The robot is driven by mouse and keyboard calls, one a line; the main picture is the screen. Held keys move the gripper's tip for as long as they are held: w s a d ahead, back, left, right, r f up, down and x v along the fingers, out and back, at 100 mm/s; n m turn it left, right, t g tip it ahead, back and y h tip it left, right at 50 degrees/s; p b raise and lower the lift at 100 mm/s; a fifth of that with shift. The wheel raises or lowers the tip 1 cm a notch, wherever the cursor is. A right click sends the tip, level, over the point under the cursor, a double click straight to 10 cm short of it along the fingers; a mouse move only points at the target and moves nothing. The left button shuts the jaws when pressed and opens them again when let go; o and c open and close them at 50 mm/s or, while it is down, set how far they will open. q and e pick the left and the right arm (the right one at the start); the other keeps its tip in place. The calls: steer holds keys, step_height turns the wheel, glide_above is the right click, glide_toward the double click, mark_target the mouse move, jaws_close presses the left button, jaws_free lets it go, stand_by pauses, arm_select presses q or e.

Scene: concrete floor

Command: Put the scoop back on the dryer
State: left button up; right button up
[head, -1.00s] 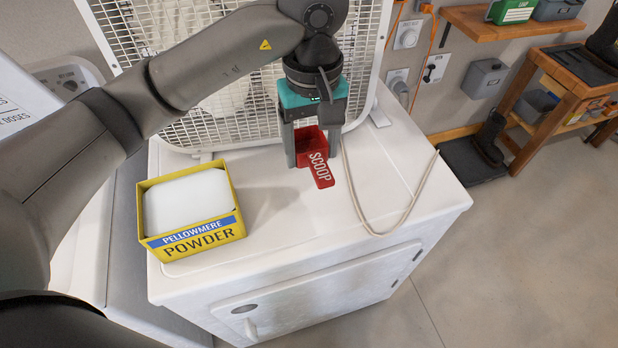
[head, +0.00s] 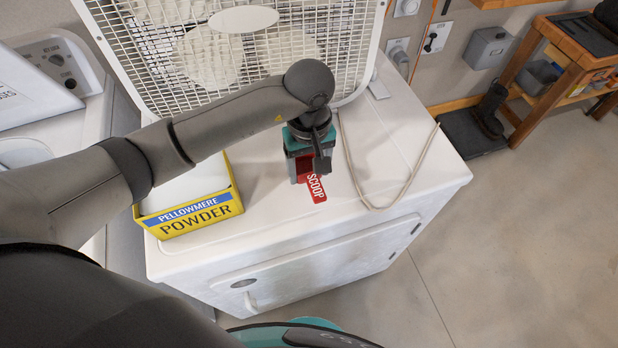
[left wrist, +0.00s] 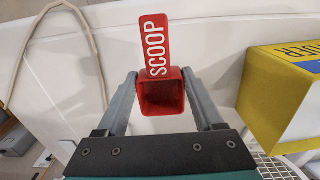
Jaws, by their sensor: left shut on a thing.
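The red scoop (head: 316,188) has a flat handle lettered SCOOP and a square cup. My left gripper (head: 306,178) is shut on the scoop's cup, low over the white dryer top (head: 265,205). In the left wrist view the two fingers press the cup (left wrist: 162,98) from both sides. The cup's opening shows there and looks empty, with the handle pointing away from the gripper. I cannot tell whether the scoop touches the dryer top. My right gripper is not in view.
A yellow box of powder (head: 190,218) stands left of the scoop on the dryer. A pale cord (head: 398,200) loops over the dryer top to the right. A white box fan (head: 170,70) stands behind. The front right of the top is clear.

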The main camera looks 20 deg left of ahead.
mark_target(309, 182)
arm_select(q)
steer(key=shift+f, duration=2.2)
steer(key=o, duration=1.3)
steer(key=shift+f, duration=0.1)
steer(key=shift+o, duration=0.2)
step_height(309, 182, up, 12)
